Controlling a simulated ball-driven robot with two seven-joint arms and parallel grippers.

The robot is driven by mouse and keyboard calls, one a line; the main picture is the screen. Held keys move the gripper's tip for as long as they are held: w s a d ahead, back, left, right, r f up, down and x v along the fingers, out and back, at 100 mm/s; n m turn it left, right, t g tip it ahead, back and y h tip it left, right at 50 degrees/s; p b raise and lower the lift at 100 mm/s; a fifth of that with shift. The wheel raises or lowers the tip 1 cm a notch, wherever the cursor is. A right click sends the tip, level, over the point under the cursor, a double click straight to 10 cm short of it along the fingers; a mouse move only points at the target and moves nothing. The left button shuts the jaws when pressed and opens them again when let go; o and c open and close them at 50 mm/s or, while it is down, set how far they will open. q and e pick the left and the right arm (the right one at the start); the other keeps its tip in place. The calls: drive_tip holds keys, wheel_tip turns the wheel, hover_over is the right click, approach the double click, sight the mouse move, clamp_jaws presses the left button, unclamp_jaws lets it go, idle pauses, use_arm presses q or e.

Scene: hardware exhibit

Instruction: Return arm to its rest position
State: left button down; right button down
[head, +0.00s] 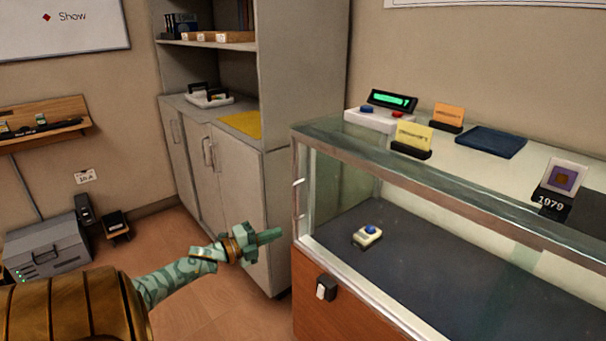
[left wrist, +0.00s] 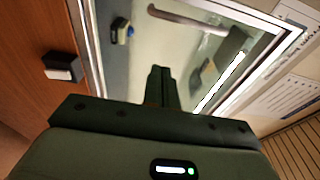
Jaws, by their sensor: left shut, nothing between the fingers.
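My left arm comes in from the lower left in the head view. Its green gripper (head: 268,237) is shut and empty, in the air just left of the glass display case (head: 310,262). In the left wrist view the shut fingers (left wrist: 160,88) point toward the framed glass of the case. A small beige device with a blue button (head: 368,236) sits on the dark floor inside the case, apart from the gripper. My right gripper is not in view.
A black-and-white switch (head: 326,288) is on the case's wooden base. On the glass top stand a white device with a green display (head: 380,117), card holders and a dark blue pad (head: 490,142). A grey cabinet (head: 225,180) stands behind my gripper. A grey box (head: 45,250) is at left.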

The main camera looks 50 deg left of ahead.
use_arm(q)
drive_tip(key=shift+s, duration=0.1)
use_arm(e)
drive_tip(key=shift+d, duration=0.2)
